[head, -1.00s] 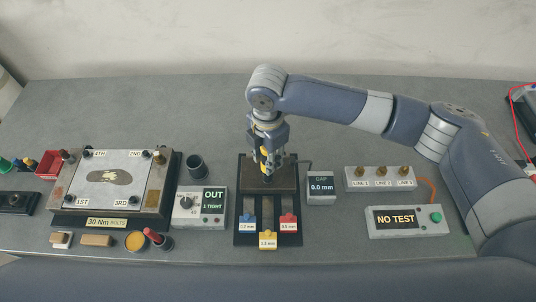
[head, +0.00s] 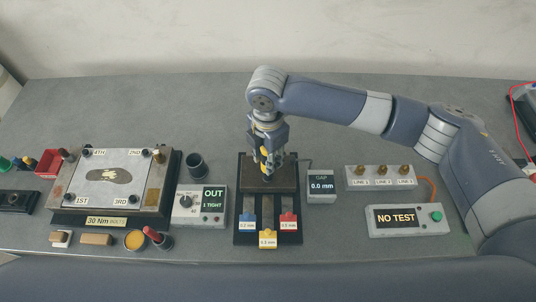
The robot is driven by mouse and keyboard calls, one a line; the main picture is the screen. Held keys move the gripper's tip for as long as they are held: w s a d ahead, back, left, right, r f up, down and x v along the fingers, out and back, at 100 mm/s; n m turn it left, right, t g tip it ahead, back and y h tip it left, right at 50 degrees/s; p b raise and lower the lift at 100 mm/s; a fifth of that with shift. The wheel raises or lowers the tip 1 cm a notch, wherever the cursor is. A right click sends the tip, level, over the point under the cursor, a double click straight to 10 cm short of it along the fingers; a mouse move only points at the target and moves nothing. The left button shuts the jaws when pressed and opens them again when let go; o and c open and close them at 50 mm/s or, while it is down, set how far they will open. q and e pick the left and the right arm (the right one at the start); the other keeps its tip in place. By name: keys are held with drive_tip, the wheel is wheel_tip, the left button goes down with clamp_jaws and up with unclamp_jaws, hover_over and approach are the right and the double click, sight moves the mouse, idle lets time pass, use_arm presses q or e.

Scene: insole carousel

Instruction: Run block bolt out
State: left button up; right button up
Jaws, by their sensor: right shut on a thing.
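The dark brown block (head: 287,183) sits on the black gap stand at the middle of the bench. My right gripper (head: 267,161) points straight down over it. It is shut on a dark, upright driver-like tool with yellow parts (head: 265,153). The tool's lower end meets the top of the block, where a dark bolt head (head: 267,178) seems to sit. The gripper hides most of this contact. The controller box (head: 201,206) reads "OUT" and "1 TIGHT". My left gripper is not in view.
Blue, yellow and red gauge tabs (head: 268,240) lie at the stand's front. The gap display (head: 320,186) reads 0.0 mm. The plate with the insole shape (head: 112,181) is at left, a dark cup (head: 196,166) beside it. The "NO TEST" box (head: 408,219) is at right.

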drive_tip(key=shift+f, duration=0.3)
drive_tip(key=shift+s, duration=0.1)
idle(0.5)
drive_tip(key=shift+r+p, duration=0.2)
drive_tip(key=shift+p, duration=0.25)
idle(0.6)
drive_tip(key=shift+r+p, duration=1.45)
drive_tip(key=shift+r, duration=1.45)
